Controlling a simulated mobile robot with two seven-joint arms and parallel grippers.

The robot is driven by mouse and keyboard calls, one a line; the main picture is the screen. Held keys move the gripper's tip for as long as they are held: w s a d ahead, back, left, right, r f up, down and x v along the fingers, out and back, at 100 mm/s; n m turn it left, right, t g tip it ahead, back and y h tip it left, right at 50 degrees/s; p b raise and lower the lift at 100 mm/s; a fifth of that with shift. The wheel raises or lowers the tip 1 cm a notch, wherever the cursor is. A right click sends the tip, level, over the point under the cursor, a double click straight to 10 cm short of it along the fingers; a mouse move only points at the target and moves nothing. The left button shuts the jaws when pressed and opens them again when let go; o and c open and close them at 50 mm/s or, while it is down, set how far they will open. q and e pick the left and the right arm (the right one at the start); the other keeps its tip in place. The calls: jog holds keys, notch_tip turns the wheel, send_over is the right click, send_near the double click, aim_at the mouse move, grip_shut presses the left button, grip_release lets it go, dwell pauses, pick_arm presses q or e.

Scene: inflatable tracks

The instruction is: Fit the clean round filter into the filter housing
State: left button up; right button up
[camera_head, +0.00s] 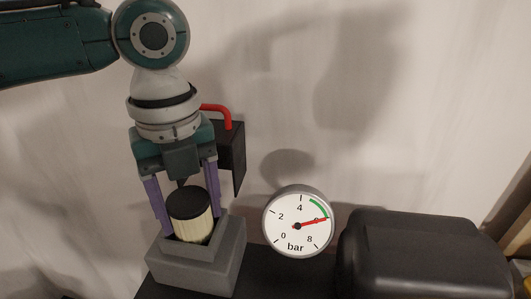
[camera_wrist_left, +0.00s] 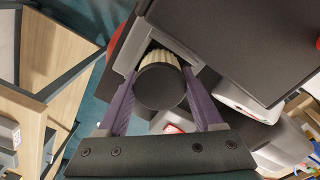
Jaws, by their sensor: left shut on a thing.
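The round filter (camera_head: 191,222) has pale cream sides and a black cap, and stands roughly upright. My left gripper (camera_head: 188,214) points down from above, with its purple fingers on both sides of the filter, shut on it. The filter's lower end is inside the square opening of the grey filter housing (camera_head: 195,268); its bottom is hidden, so I cannot tell how deep it sits. In the left wrist view the black cap of the filter (camera_wrist_left: 160,87) lies between the fingers, with the grey housing (camera_wrist_left: 124,57) around its far end. My right gripper is not in view.
A round pressure gauge (camera_head: 298,222) with a red needle stands right of the housing. A dark rounded tank (camera_head: 425,254) is farther right. A dark box (camera_head: 232,158) with a red handle (camera_head: 217,110) is behind my left gripper. A pale wall is behind.

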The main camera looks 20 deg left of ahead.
pick_arm(q)
jog(key=o, duration=1.4)
jog(key=shift+f, duration=0.1)
